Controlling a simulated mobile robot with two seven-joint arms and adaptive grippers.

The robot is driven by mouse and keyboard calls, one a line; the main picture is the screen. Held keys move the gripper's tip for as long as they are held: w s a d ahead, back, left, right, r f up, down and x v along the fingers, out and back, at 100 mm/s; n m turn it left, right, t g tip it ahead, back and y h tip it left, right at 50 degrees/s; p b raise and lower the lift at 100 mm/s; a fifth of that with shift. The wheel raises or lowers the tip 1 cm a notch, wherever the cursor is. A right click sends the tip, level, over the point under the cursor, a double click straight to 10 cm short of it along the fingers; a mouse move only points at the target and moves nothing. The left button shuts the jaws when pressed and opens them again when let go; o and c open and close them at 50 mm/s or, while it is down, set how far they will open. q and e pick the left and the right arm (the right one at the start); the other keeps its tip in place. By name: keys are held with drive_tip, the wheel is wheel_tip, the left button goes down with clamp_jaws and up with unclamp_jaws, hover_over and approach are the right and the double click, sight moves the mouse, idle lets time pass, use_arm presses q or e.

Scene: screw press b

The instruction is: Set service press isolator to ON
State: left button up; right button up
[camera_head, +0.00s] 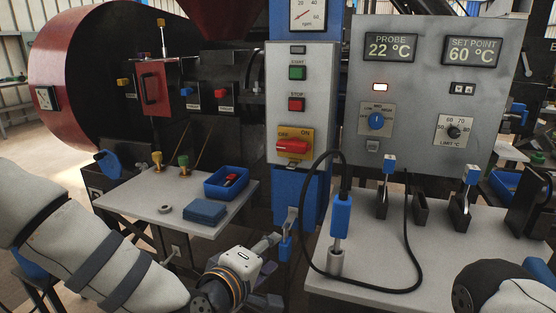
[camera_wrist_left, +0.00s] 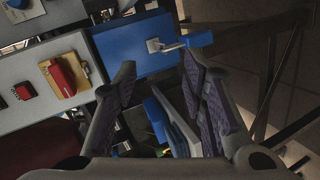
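The press isolator (camera_head: 293,146) is a red rotary handle on a yellow plate marked OFF and ON, low on the grey control box (camera_head: 272,100). Its handle lies roughly horizontal. In the left wrist view the red handle on its yellow plate (camera_wrist_left: 62,77) shows at the left, outside the fingers. My left gripper (camera_head: 264,270) is low in front of the blue column, below the isolator and apart from it. In the wrist view its fingers (camera_wrist_left: 160,78) are spread with nothing held between them. My right gripper is out of view; part of my right arm shows at bottom right.
A lever with a blue handle (camera_head: 286,247) sits on the blue column (camera_head: 286,190), close to my left gripper; it shows in the wrist view (camera_wrist_left: 199,40). A probe with a black cable (camera_head: 341,215) stands right. Green and red buttons (camera_head: 297,104) sit above the isolator.

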sight(284, 148)
use_arm(q)
drive_tip(key=w+r+n+t, duration=0.2)
drive_tip(key=w+r, duration=0.1)
drive_tip(key=r, duration=0.4)
drive_tip(key=w+r+n+t, duration=0.2)
drive_tip(key=w+r, duration=0.1)
drive_tip(key=r, duration=0.4)
drive_tip(key=x, duration=0.4)
drive_tip(key=b+x, duration=0.1)
drive_tip(key=x, duration=0.7)
drive_tip(key=shift+w+a+r, duration=0.15)
drive_tip(key=shift+a+r, duration=0.15)
drive_tip(key=shift+a, duration=0.05)
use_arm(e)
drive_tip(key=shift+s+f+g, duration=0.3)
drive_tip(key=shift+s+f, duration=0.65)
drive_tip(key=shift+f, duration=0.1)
use_arm(q)
clamp_jaws()
